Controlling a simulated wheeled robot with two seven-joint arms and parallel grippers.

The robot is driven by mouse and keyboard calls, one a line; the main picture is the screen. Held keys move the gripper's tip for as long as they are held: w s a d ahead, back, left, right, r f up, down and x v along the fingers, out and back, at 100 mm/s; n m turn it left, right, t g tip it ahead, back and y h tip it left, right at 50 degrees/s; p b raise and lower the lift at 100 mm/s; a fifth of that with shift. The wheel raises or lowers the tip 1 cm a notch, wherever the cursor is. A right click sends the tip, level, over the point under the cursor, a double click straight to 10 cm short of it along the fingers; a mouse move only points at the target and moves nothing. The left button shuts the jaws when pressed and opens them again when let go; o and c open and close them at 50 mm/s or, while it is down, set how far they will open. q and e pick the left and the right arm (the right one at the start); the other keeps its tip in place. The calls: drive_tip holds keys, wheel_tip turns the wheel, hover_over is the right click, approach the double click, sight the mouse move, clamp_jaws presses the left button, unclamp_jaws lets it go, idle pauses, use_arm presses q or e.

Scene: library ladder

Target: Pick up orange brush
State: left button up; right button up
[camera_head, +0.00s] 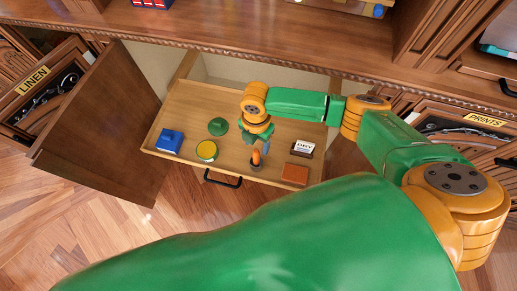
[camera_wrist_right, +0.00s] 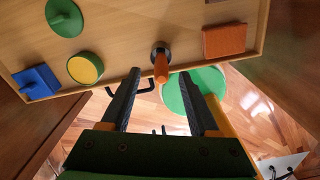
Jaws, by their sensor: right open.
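The orange brush (camera_head: 256,158) stands in the open wooden drawer, near its front edge. It has an orange handle and a dark round base. In the wrist view the brush (camera_wrist_right: 161,67) shows just beyond and between my fingertips, its handle pointing towards me. My right gripper (camera_head: 257,144) hangs over the drawer, directly above and behind the brush in the head view. In the wrist view its two dark fingers (camera_wrist_right: 160,78) are apart, with nothing held between them. I cannot tell whether they touch the brush. My left gripper is not in view.
The drawer (camera_head: 180,128) also holds a blue block (camera_head: 170,140), a green knobbed disc (camera_head: 218,126), a yellow round tin (camera_head: 207,151), a "DRY" card (camera_head: 303,148) and a brown-orange block (camera_head: 295,174). An open cabinet door (camera_head: 105,120) stands at left.

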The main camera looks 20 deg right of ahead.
sight(256, 151)
drive_tip(key=f, duration=0.3)
drive_tip(key=s+f+b, duration=0.1)
drive_tip(key=f, duration=0.1)
drive_tip(key=shift+a, duration=0.25)
drive_tip(key=shift+w+f, duration=0.1)
drive_tip(key=shift+f, duration=0.1)
drive_tip(key=shift+r, duration=0.1)
clamp_jaws()
use_arm(q)
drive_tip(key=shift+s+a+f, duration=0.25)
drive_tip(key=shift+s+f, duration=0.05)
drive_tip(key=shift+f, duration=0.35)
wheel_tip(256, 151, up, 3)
drive_tip(key=p, duration=0.2)
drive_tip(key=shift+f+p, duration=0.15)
drive_tip(key=shift+p, duration=0.2)
use_arm(e)
wheel_tip(256, 151, up, 10)
drive_tip(key=shift+r, duration=0.1)
